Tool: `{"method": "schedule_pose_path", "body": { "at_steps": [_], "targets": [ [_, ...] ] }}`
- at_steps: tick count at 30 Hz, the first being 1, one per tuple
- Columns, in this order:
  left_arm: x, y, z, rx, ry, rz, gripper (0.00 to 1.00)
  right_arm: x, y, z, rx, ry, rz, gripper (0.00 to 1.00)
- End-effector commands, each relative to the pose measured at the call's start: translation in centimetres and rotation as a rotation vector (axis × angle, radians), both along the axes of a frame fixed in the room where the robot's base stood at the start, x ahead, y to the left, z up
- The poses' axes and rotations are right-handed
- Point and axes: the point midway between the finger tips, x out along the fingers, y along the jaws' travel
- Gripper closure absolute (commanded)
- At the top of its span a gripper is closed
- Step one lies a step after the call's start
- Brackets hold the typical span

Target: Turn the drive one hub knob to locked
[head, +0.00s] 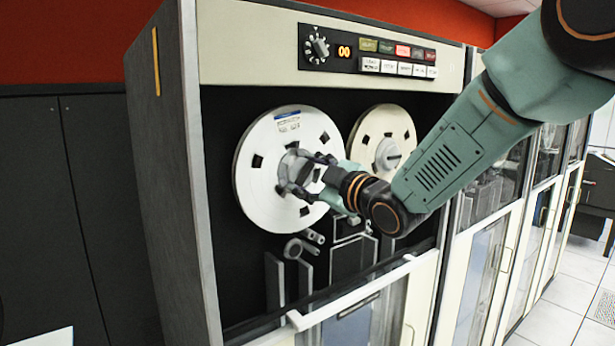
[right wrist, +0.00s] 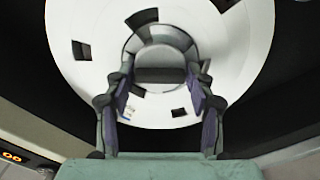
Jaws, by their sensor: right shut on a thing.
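The drive's left reel (head: 262,160) is a white disc with dark square holes, mounted on the black drive face. Its grey hub knob (head: 290,166) sits at the centre. My right gripper (head: 300,176) is at the hub, its fingers on either side of the knob and shut on it. In the right wrist view the round hub knob (right wrist: 160,62) with its bar-like grip lies between the two purple-padded fingers of the right gripper (right wrist: 160,102). The fingers partly hide the knob in the head view. My left gripper is not in view.
A second white reel (head: 383,140) is mounted just right of the first, behind my right arm. A control panel (head: 370,50) with a dial and coloured buttons runs above. The drive's glass door (head: 350,309) stands below the reels. More cabinets stand to the right.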

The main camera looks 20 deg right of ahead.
Motion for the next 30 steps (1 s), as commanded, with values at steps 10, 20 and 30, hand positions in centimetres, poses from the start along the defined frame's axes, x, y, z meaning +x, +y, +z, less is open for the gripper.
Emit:
{"method": "schedule_pose_path", "body": {
  "at_steps": [10,20,30],
  "targets": [
    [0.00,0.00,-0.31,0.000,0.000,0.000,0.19,-0.12,-0.02,-0.68,0.230,0.100,-0.003,0.77],
    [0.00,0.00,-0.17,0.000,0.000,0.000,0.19,-0.14,0.01,-0.79,0.512,0.204,-0.004,0.77],
    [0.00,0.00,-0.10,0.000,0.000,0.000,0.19,-0.14,0.01,-0.87,0.724,0.283,-0.006,0.77]
  ]
}}
